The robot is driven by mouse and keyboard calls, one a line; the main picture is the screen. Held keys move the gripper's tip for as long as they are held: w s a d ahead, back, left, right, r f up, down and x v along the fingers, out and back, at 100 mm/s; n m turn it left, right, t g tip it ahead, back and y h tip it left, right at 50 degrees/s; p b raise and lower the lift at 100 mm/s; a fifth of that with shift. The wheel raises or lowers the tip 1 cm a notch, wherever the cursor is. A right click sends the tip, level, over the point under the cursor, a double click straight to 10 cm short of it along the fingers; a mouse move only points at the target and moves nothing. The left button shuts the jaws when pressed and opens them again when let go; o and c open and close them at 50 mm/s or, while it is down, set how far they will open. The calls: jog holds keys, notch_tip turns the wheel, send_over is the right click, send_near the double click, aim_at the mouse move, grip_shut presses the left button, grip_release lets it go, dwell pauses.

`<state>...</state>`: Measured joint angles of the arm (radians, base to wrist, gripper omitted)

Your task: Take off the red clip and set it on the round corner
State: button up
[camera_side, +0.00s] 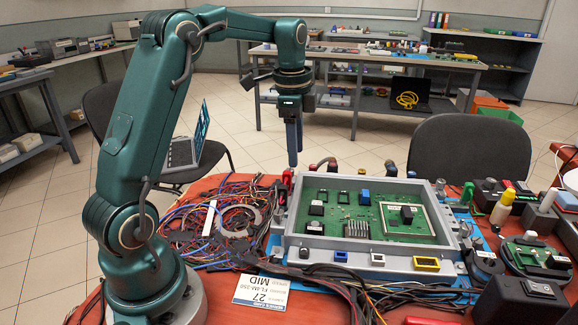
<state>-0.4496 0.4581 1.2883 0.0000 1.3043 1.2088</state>
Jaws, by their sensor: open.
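My gripper (293,160) points straight down with its fingers open and nothing seen between them. It is above the back left corner of a grey open tray (262,262) that holds a green circuit board (335,212). A small red piece (287,178), perhaps the red clip, is at that corner, just below the fingertips and a little left of them. It is too small to tell what it is fixed to. I cannot tell which spot is the round corner.
Tangled wires (215,215) lie left of the tray, and a black cable bundle (345,285) crosses its front. Short hose ends (327,163) stand along its back edge. A white label card (265,290) lies in front. Black devices (520,300) crowd the right side of the red table.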

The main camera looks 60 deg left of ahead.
aim_at(287, 172)
jog(key=shift+n+g, duration=0.4)
jog(key=shift+g, duration=0.1)
jog(key=f, duration=0.1)
jog(key=a+f, duration=0.2)
jog(key=f, duration=0.1)
jog(key=shift+s+a, duration=0.2)
jog(key=shift+s, duration=0.05)
jog(key=shift+f, duration=2.4)
grip_shut()
